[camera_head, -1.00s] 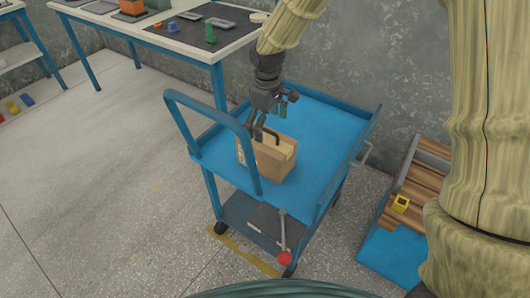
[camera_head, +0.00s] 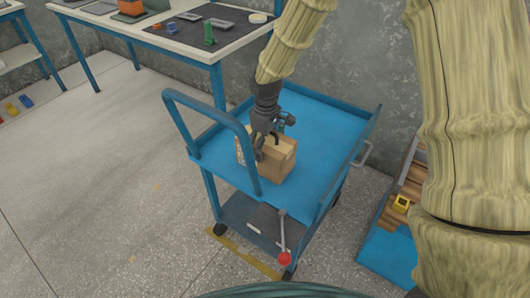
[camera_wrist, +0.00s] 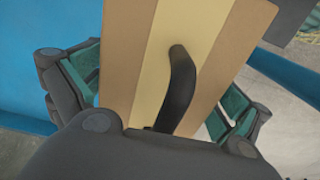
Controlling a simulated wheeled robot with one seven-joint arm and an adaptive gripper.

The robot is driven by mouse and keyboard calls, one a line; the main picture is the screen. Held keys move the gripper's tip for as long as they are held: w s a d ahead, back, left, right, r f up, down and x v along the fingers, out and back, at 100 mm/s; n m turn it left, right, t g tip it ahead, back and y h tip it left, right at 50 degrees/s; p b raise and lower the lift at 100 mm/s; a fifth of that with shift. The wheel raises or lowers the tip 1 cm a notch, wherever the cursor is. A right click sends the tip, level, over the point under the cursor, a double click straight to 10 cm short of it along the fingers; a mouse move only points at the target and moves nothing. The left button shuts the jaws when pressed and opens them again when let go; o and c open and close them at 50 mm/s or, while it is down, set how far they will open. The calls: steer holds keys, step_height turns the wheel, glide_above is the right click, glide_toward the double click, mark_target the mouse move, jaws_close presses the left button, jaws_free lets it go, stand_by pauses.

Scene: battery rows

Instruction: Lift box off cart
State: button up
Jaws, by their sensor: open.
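A brown cardboard box (camera_head: 272,160) with a dark handle on top sits on the blue top shelf of the cart (camera_head: 325,130), near its handle-bar end. My gripper (camera_head: 266,145) is over the box from above. In the wrist view my gripper (camera_wrist: 165,95) is open, with one green-padded finger on each side of the box (camera_wrist: 125,65). The black handle (camera_wrist: 178,90) stands between the fingers. A gap shows between the right finger and the box; whether the left pad touches it I cannot tell. The lower part of the box is partly hidden in the wrist view.
The cart's blue handle bar (camera_head: 215,112) rises in front and left of the box. A red-knobbed lever (camera_head: 284,258) stands below. A workbench (camera_head: 217,52) is behind at the left, a blue pallet area (camera_head: 385,252) at the right. The rest of the cart top is clear.

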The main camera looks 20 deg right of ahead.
steer(key=c, duration=1.7)
steer(key=shift+c, duration=0.8)
steer(key=shift+r, duration=0.15)
